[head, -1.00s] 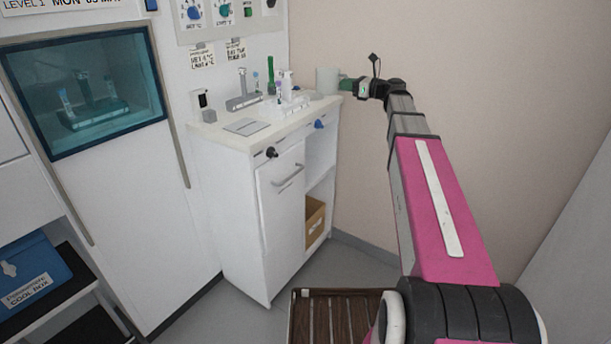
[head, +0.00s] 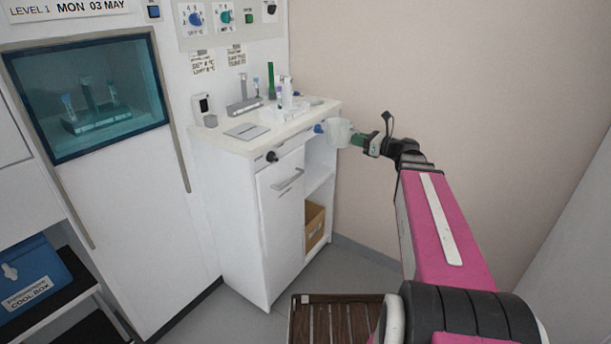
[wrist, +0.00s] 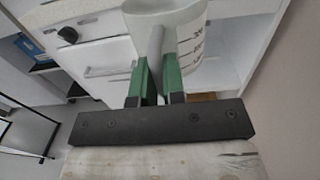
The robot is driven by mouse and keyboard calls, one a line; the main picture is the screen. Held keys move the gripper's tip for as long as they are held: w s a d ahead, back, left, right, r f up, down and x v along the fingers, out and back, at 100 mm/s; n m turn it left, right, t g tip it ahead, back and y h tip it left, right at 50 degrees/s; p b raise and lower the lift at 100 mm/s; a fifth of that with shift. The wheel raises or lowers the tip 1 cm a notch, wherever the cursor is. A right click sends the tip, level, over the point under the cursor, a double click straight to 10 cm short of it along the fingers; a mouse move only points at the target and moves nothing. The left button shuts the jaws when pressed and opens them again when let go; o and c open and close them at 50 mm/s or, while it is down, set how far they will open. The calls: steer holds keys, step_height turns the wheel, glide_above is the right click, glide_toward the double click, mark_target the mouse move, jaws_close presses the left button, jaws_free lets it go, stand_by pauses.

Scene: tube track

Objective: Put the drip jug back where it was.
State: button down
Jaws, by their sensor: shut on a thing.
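The drip jug (head: 339,132) is a pale, translucent cup. It also shows in the wrist view (wrist: 184,22), where volume marks run down its right side. My gripper (head: 357,140) is shut on the jug's handle, with the green fingers (wrist: 158,75) on either side of it in the wrist view. The jug looks upright. It is held in front of the right end of the white cabinet, a little below the level of the counter top (head: 262,148) in the head view. The jug hides part of the cabinet's right side.
Tube racks, a spray bottle (head: 287,92) and a flat grey pad (head: 246,131) stand on the counter. Blue and black knobs (head: 272,156) stick out from the cabinet front. A cardboard box (head: 314,224) sits on the low open shelf. A slatted wooden surface (head: 335,318) lies below.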

steer(key=s+d+f+t, duration=0.1)
steer(key=s+d+f, duration=0.1)
steer(key=s+f, duration=0.5)
steer(key=shift+s+d+f+m+h, duration=0.15)
steer(key=shift+s+f+m+h, duration=0.2)
steer(key=shift+f, duration=0.45)
